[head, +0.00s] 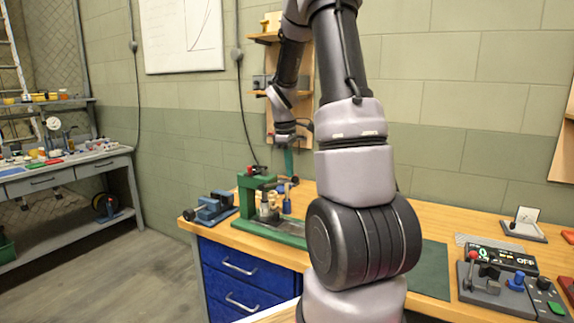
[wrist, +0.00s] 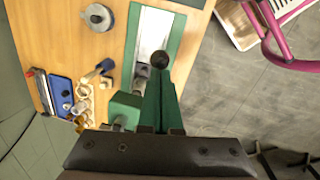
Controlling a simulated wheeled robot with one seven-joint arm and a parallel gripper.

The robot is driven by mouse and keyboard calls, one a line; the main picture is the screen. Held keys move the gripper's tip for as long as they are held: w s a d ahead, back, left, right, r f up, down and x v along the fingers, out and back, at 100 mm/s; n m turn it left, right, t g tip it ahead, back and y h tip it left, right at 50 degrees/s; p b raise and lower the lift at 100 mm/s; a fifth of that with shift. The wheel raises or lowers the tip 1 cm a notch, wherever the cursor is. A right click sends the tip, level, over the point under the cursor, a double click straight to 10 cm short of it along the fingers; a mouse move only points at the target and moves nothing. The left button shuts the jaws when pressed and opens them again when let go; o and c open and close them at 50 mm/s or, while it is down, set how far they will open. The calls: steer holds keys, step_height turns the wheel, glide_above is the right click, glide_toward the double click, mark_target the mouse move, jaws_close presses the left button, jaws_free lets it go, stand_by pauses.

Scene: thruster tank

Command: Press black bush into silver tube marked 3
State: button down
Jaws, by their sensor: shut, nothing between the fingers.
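My gripper (head: 288,155) is shut and empty, pointing down above the green arbor press (head: 245,195). In the wrist view its green fingers (wrist: 160,98) are together. A black ball knob (wrist: 160,59) shows just past their tips; whether they touch cannot be told. The press's green base and bright metal plate (wrist: 153,30) lie below the fingers. Several small pale cylinders (wrist: 83,92) stand left of the press in the wrist view. Similar silver and tan pieces (head: 265,203) show beside the press in the head view. No number is legible, and I cannot make out the black bush.
A blue vise (head: 210,208) stands left of the press. A round grey piece (wrist: 98,17) and a blue-handled tool (wrist: 99,69) lie on the wooden bench. A control box (head: 495,285) and digital display (head: 502,258) are at the right. My arm hides the bench middle.

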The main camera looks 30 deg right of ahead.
steer(key=f, duration=0.1)
steer(key=s+d+f, duration=0.1)
steer(key=s+f, duration=0.1)
steer(key=f, duration=0.1)
steer(key=shift+d, duration=0.15)
steer(key=shift+r, duration=0.15)
step_height(320, 180, up, 3)
steer(key=w+a, duration=0.1)
steer(key=a, duration=0.1)
steer(key=n, duration=1.6)
glide_toward(295, 178)
steer(key=shift+h, duration=0.4)
steer(key=x, duration=1)
steer(key=shift+a, duration=0.25)
